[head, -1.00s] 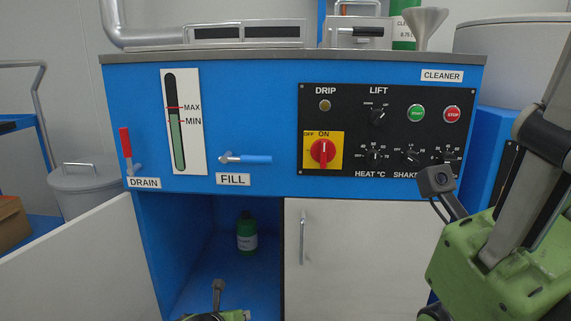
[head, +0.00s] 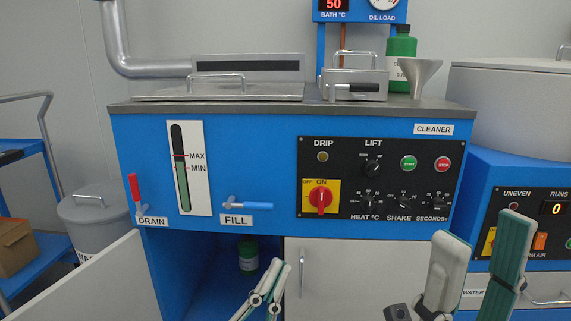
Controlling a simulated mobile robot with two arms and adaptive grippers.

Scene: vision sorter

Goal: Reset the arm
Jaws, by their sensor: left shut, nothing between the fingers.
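My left gripper (head: 274,268) rises from the bottom centre in the head view, in front of the open cabinet compartment. Its fingers are shut and hold nothing. My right gripper (head: 480,235) stands at the lower right with its two fingers apart and nothing between them.
A green bottle (head: 248,258) stands inside the open compartment, partly behind my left gripper. An open white door (head: 85,285) reaches out at lower left. A funnel (head: 418,75) and a larger green bottle (head: 401,47) stand on the machine top.

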